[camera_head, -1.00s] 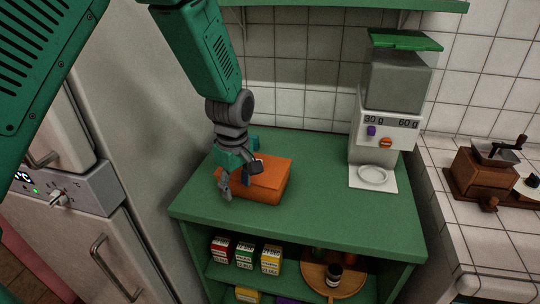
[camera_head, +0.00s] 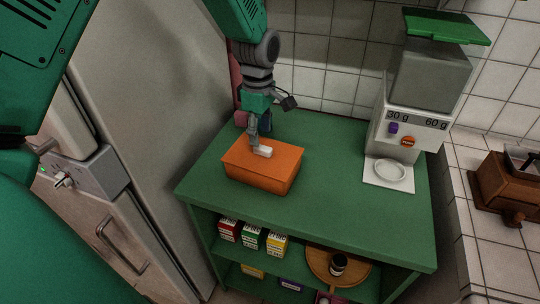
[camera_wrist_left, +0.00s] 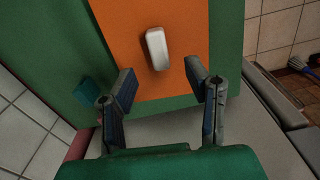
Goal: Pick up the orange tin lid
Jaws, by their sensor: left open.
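The orange tin lid (camera_head: 272,163) tops an orange box-shaped tin on the left part of the green shelf top. A white handle (camera_head: 263,151) stands on the lid. In the left wrist view the orange lid (camera_wrist_left: 158,88) lies ahead, its white handle (camera_wrist_left: 157,48) near the line between the fingertips. My left gripper (camera_head: 254,131) is open at the lid's back edge, with one finger overlapping the lid near the handle in the head view. Its fingers show spread in the left wrist view (camera_wrist_left: 160,70), with nothing held. I cannot tell whether it touches the lid. My right gripper is not in view.
A white dispenser (camera_head: 402,133) with a small dish (camera_head: 391,171) stands at the right of the shelf top (camera_head: 330,210). Small boxes (camera_head: 251,236) and a round wooden tray (camera_head: 318,262) sit below. A grey appliance stands left. A wooden grinder (camera_head: 503,185) is far right.

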